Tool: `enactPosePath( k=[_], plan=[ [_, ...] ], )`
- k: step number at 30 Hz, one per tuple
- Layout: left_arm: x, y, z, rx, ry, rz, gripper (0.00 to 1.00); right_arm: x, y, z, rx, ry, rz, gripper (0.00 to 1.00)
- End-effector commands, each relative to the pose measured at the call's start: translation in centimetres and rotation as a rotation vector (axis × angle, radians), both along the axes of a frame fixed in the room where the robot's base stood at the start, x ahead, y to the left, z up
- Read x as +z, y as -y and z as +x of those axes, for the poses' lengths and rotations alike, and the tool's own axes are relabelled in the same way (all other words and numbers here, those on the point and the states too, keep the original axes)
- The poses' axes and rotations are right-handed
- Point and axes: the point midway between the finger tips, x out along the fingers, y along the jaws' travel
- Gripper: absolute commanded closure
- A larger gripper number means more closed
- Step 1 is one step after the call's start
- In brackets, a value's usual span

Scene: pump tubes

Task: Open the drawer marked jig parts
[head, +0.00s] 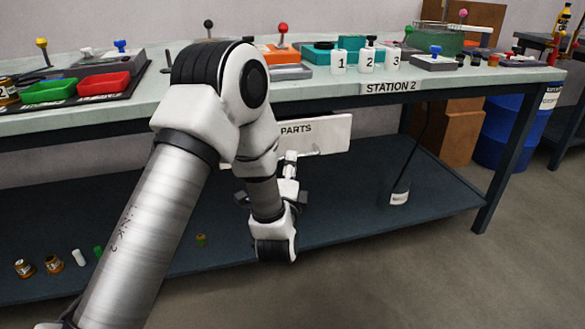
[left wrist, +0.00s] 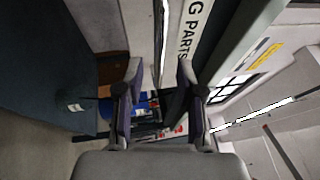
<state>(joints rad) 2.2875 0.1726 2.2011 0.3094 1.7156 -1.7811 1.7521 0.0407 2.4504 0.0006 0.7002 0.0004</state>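The drawer (head: 332,137) has a white front under the Station 2 table top, and its visible label reads "PARTS" in the head view. In the left wrist view the drawer front (left wrist: 190,45) shows label letters ending in "G PARTS". A pale handle (head: 310,153) runs along the lower drawer front, partly hidden by my arm. My left gripper (head: 290,160) is at the handle, its fingers small and partly hidden. In the left wrist view its fingers (left wrist: 159,75) stand apart, with a thin pale bar-like edge beyond the gap. I cannot tell whether they touch it. My right gripper is not in view.
The table top (head: 330,85) carries trays, numbered white containers and knobs. A table leg (head: 510,160) and blue barrel (head: 497,140) stand right.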

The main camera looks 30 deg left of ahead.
Motion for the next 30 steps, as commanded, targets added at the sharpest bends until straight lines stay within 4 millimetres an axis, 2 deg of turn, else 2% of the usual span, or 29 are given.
enactPosePath(
  k=[1, 6, 14, 17, 18, 26, 30],
  plan=[
    [-0.1, -0.5, 0.8, 0.002, 0.004, -0.002, 0.63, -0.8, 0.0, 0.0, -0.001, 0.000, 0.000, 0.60],
    [0.4, -1.5, 2.8, 0.001, 0.001, -0.002, 0.63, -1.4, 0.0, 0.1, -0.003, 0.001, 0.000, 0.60],
    [0.6, -1.6, 3.2, -0.002, -0.002, -0.001, 0.63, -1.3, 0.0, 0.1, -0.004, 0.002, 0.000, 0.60],
    [0.6, -1.6, 3.2, -0.002, -0.003, -0.002, 0.95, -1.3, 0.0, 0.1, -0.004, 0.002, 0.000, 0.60],
    [0.6, -1.6, 3.2, -0.002, -0.003, -0.002, 1.00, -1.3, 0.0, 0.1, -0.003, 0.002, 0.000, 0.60],
    [0.6, -1.5, 3.2, -0.002, -0.003, -0.001, 1.00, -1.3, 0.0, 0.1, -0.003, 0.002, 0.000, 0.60],
    [0.7, -0.8, 3.8, -0.005, -0.003, 0.001, 1.00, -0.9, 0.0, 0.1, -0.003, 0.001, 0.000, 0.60]
  ],
)
